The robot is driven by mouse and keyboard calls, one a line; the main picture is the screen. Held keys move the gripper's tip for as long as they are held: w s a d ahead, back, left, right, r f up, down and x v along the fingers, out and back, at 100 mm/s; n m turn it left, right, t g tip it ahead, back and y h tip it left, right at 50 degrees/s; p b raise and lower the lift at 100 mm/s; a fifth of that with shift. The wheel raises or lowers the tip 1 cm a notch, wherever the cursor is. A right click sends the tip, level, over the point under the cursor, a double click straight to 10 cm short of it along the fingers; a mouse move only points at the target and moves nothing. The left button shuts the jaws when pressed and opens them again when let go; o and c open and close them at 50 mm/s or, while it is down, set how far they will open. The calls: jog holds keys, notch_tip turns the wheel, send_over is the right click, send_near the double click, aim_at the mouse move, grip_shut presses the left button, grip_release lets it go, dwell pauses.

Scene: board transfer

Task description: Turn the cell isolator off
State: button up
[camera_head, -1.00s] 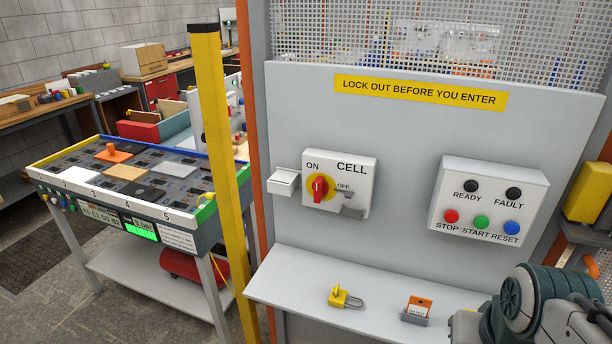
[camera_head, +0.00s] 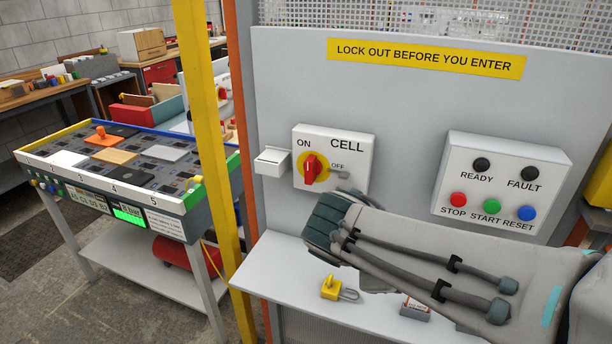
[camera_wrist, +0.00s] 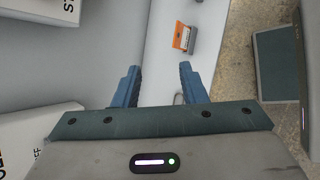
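The cell isolator is a white box (camera_head: 357,152) marked CELL on the grey panel. Its red handle (camera_head: 311,171) sits on a yellow disc, roughly upright, with ON at upper left and OFF at right. My arm reaches in from the right, its end just below and in front of this box; my fingers cannot be made out there. In the wrist view my gripper (camera_wrist: 159,84) is open, with nothing between its blue fingers. Part of the isolator box (camera_wrist: 28,128) shows at lower left there, with its handle out of view.
A yellow padlock (camera_head: 331,288) and an orange tag in a holder (camera_wrist: 183,38) are on the shelf below. A button box (camera_head: 503,185) with STOP, START and RESET is to the right. A small white box (camera_head: 271,161) adjoins the isolator's left. A yellow post (camera_head: 208,150) stands further left.

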jog(key=w+a+r+n+t+h+b, duration=0.1)
jog(key=w+a+r+n+t+b, duration=0.15)
jog(key=a+n, duration=0.25)
jog(key=w+a+r+n+t+b, duration=0.1)
jog(key=w+a+n+t, duration=0.2)
jog(key=a+n+t, duration=0.15)
jog(key=n+t+y+b, duration=0.1)
jog(key=n+t+y, duration=0.1)
jog(key=n+t, duration=0.4)
send_near(308, 163)
jog(key=shift+n+g, duration=0.45)
jog(key=shift+g, duration=0.05)
jog(key=x, duration=0.3)
jog(key=p+x, duration=0.1)
jog(key=x, duration=0.5)
jog(key=shift+w+r, duration=0.35)
jog(key=shift+r, duration=0.05)
grip_shut()
